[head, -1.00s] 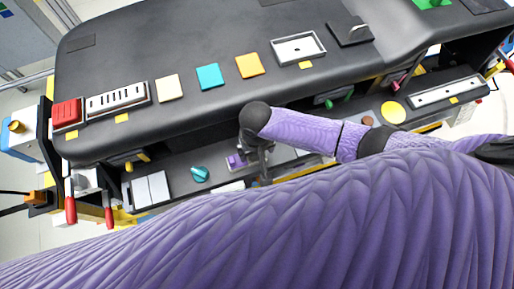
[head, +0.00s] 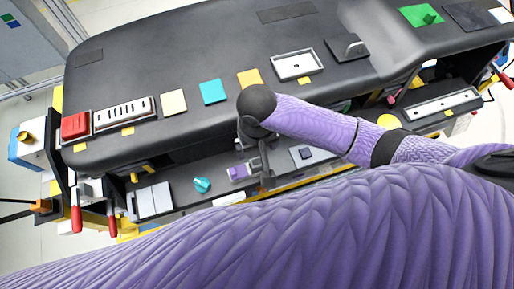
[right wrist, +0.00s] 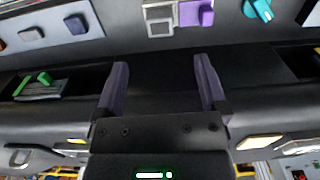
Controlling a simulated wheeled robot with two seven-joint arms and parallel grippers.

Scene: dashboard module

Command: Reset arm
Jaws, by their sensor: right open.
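My right gripper (head: 260,168) hangs jaws-down in front of the lower shelf of the dashboard module (head: 190,50). In the right wrist view it is open (right wrist: 160,86), with two dark fingers apart and nothing between them. A purple switch (head: 238,172) is just left of the gripper in the head view; it also shows beyond the fingers in the right wrist view (right wrist: 198,13). A teal knob (head: 202,185) is further left and also shows in the right wrist view (right wrist: 260,8). My left gripper is not in view.
The upper panel carries a red button (head: 75,126), a slotted white plate (head: 123,113), yellow and teal squares (head: 212,91) and a white-framed tray (head: 298,63). A small dark-blue button (head: 305,153) is on the lower shelf. Red-handled levers (head: 76,218) stand at the left end.

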